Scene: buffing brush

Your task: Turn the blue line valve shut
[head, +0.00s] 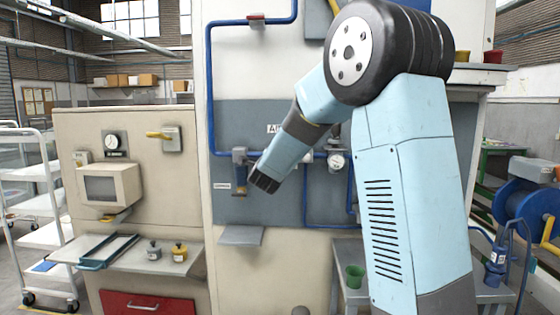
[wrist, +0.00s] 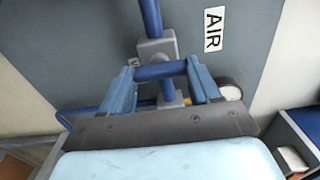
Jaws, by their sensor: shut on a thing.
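The blue valve handle (wrist: 160,71) shows in the wrist view as a short blue bar lying crosswise to the blue pipe (wrist: 151,17). A grey valve body (wrist: 156,48) sits on the pipe just beside the bar. My gripper (wrist: 163,72) has one blue finger at each end of the bar and is shut on it.
An AIR label (wrist: 213,29) is on the panel close to the valve. A round gauge (head: 336,161) and more blue pipe (head: 306,190) are right of my gripper. A small grey shelf (head: 241,236) juts out below. A beige console (head: 126,170) stands to the left.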

